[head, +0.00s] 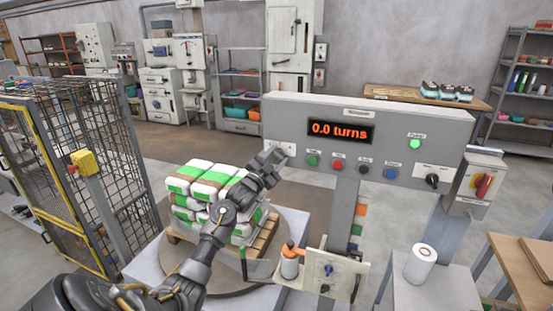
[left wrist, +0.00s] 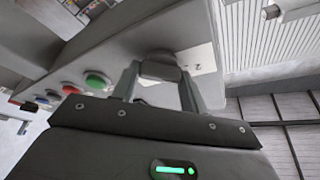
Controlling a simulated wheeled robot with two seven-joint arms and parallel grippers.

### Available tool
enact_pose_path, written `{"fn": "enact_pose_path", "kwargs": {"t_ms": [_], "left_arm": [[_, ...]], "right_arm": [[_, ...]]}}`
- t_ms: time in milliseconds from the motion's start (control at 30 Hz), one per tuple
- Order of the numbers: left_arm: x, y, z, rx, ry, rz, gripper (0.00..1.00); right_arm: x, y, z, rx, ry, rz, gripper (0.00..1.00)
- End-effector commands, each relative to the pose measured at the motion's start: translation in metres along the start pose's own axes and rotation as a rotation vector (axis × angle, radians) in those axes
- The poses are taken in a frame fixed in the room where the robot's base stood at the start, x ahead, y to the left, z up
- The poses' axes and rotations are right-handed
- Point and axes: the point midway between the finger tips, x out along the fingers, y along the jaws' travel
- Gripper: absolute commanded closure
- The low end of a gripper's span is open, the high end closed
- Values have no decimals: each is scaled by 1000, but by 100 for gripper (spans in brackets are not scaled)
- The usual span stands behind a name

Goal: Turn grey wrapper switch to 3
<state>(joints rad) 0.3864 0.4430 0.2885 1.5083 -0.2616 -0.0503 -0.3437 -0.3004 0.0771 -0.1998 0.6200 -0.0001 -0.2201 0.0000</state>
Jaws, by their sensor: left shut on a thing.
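The grey wrapper panel (head: 387,108) stands in front of me, with a display (head: 340,131) reading "0.0 turns". My left gripper (head: 273,160) is at the panel's left end, over a pale plate (head: 287,148). In the left wrist view my left gripper (left wrist: 159,76) is shut on a dark grey switch knob (left wrist: 160,67), with one finger on each side. The knob's plate (left wrist: 203,58) shows beside it with a small marking that I cannot read surely. The head view does not show the knob's pointing, as the gripper hides it. My right gripper is not in view.
Green, red, black and blue buttons (head: 390,173) run along the panel, with a black selector (head: 432,181) at its right. A red-handled switch box (head: 484,186) stands farther right. Stacked bags (head: 212,182) on a pallet sit below my left arm. A wire cage (head: 105,165) stands left.

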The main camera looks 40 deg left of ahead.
Motion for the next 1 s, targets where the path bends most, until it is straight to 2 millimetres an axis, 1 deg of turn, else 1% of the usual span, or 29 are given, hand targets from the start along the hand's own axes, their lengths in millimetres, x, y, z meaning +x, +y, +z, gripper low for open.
{"fn": "enact_pose_path", "kwargs": {"t_ms": [267, 800, 1000], "left_arm": [[0, 0, 1, 98, -2, 42, 79], [-1, 0, 1, 523, -1, 219, 79], [0, 0, 1, 653, -1, 272, 79]], "right_arm": [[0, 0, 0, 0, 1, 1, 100], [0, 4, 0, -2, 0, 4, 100], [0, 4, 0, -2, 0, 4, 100]]}}
